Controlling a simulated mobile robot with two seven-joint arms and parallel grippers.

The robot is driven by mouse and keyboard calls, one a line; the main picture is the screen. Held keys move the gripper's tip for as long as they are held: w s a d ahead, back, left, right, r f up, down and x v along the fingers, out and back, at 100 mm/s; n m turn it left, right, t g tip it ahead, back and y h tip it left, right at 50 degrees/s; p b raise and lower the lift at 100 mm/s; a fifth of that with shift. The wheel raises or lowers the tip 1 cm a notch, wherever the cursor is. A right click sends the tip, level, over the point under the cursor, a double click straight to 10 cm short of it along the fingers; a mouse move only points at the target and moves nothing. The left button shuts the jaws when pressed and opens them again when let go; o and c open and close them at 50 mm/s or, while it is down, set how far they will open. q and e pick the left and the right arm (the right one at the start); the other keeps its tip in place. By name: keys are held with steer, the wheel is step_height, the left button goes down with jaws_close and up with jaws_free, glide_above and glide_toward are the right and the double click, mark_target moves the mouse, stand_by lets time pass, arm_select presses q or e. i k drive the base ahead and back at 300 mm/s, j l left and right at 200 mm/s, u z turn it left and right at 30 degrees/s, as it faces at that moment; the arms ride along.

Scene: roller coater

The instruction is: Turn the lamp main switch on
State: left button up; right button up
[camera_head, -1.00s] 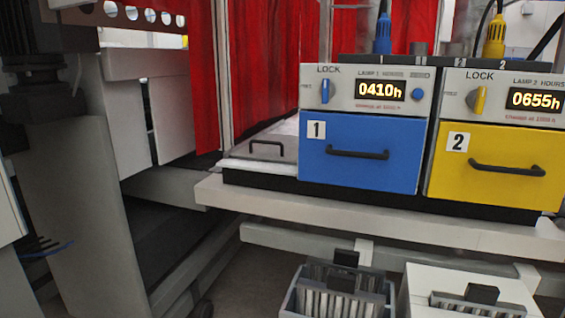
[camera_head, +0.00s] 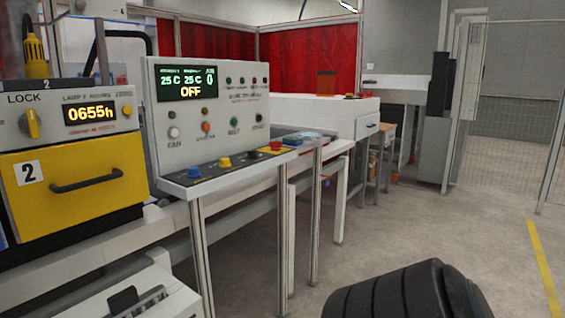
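A white control panel (camera_head: 222,134) stands left of centre, with a dark display (camera_head: 188,83) reading 25 C twice and OFF in yellow. Below it are small knobs and lights; the legible labels include FAN and BELT. I cannot read which control is the lamp main switch.
The yellow lamp unit 2 (camera_head: 72,185) with its LOCK knob and 0655h display is at the left. Metal legs (camera_head: 203,260) hold up the console. Open grey floor (camera_head: 400,225) lies to the right, before a mesh fence (camera_head: 510,120).

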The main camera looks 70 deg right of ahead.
mark_target(274, 146)
steer(key=z, duration=1.9)
steer(key=i+l+u, duration=0.3)
steer(key=i+l, duration=0.4)
steer(key=i+l+u, duration=0.25)
steer(key=i+l, duration=0.4)
steer(key=l, duration=0.2)
